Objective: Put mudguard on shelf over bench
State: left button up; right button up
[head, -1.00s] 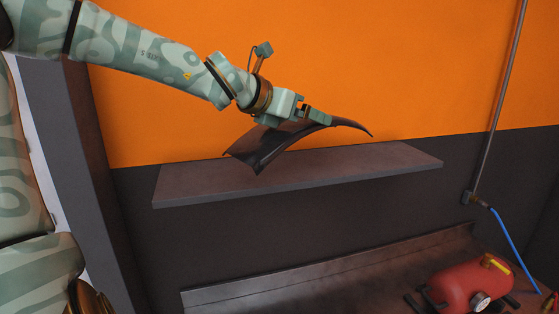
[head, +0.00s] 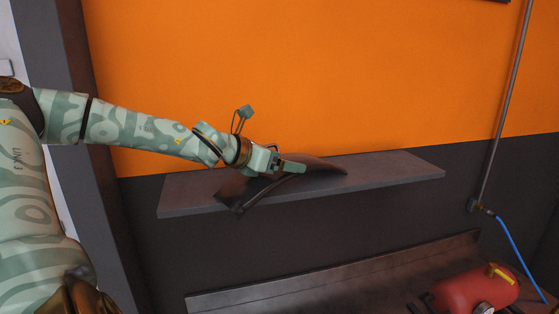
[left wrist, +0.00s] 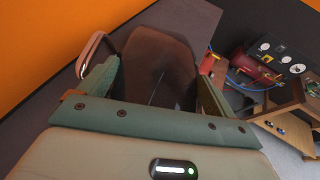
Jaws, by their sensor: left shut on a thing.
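The mudguard (head: 318,164) is a dark, curved piece in the head view, at the shelf (head: 400,169) on the wall. Its near left end overhangs the shelf's front edge, and its far right end lies over the shelf top. I cannot tell whether it rests on the shelf. My left gripper (head: 298,167) is shut on the mudguard, reaching in from the left. In the left wrist view the mudguard (left wrist: 158,65) shows brown between the two fingers, with the grey shelf (left wrist: 48,115) beside it. My right gripper is not in view.
Below the shelf is a metal bench (head: 350,272) with a raised back edge. A red tank (head: 470,288) stands on it at the right. A pipe (head: 505,105) and a blue hose (head: 520,250) run along the wall at right. The shelf's right part is clear.

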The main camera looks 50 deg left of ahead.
pick_arm(q)
jog(key=o, duration=1.3)
jog(key=shift+s, duration=0.1)
jog(key=shift+d, duration=0.15)
jog(key=shift+r, duration=0.15)
jog(key=shift+s, duration=0.2)
notch_tip(320, 180, up, 4)
jog(key=b, duration=0.3)
send_over(243, 187)
jog(key=shift+s+r, duration=0.2)
jog(key=shift+s, duration=0.35)
